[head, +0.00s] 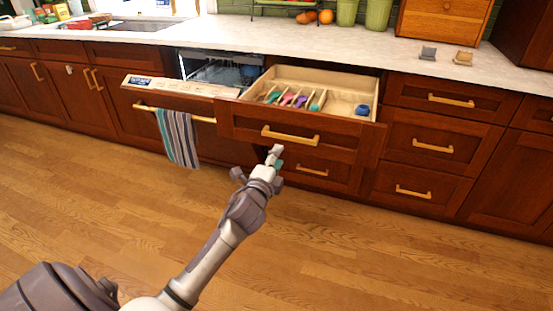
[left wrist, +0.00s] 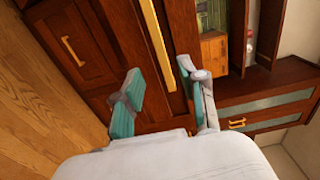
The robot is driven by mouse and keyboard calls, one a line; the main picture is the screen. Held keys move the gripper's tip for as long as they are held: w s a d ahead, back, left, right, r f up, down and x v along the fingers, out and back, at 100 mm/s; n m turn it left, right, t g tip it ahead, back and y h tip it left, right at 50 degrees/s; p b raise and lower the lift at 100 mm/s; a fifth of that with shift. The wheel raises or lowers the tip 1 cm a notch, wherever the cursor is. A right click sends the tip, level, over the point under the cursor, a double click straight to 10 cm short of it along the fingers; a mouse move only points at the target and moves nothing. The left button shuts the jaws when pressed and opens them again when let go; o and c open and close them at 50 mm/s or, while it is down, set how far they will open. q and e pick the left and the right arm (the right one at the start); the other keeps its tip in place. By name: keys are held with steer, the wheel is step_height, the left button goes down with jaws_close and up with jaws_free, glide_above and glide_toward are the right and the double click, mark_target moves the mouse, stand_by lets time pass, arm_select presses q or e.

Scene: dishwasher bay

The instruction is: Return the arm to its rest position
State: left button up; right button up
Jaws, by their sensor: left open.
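My left gripper (head: 275,158) is in front of the open drawer, at about the height of its brass handle (head: 290,136) and just below it in the head view. In the left wrist view its two teal-padded fingers (left wrist: 165,100) are spread apart with nothing between them. My left arm (head: 225,235) reaches forward from the bottom left over the floor. The drawer (head: 328,147) is pulled out and holds several coloured utensils (head: 290,98) and a blue round item (head: 362,110). My right gripper is not in view.
The dishwasher door (head: 172,88) is partly open left of the drawer, with a striped towel (head: 177,138) on its handle. Closed cabinet drawers (head: 440,145) stand to the right. The wood floor (head: 370,260) in front is clear.

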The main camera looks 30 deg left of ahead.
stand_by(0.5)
